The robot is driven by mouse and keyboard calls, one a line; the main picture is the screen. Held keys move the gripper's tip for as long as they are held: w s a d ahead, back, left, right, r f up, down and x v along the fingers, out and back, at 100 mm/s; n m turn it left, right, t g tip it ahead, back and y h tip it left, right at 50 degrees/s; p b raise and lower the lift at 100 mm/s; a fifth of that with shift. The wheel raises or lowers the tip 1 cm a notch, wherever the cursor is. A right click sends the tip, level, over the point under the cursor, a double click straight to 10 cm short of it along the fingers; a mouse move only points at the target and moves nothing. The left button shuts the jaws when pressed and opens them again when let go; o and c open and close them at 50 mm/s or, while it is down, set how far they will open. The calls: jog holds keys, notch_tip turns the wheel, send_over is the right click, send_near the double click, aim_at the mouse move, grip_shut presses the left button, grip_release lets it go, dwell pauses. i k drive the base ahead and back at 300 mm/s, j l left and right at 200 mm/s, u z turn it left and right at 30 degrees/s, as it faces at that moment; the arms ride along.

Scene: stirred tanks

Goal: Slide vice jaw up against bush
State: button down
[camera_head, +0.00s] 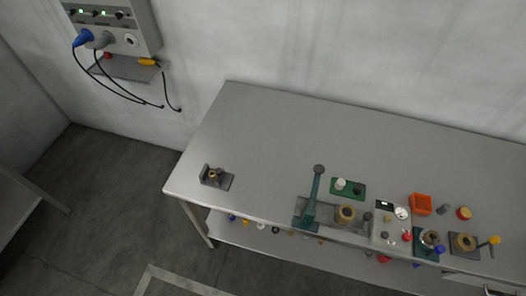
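A small dark grey vice (225,184) sits near the left end of the grey bench. It has a flat base and an upright jaw block (205,171) on its left side. A small brass-coloured bush (212,175) stands on the base beside that upright. A darker part shows next to the bush. At this size I cannot tell whether a jaw touches the bush or a gap is left. My gripper is not in view.
The bench top (270,130) is clear behind the vice and between it and a green lever press (312,200). Further right stand a green tray (348,188), an orange bin (421,204) and several small fixtures. A wall box with cables (115,30) hangs at upper left.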

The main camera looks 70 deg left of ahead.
aim_at(219, 173)
jog(key=u, duration=3.05)
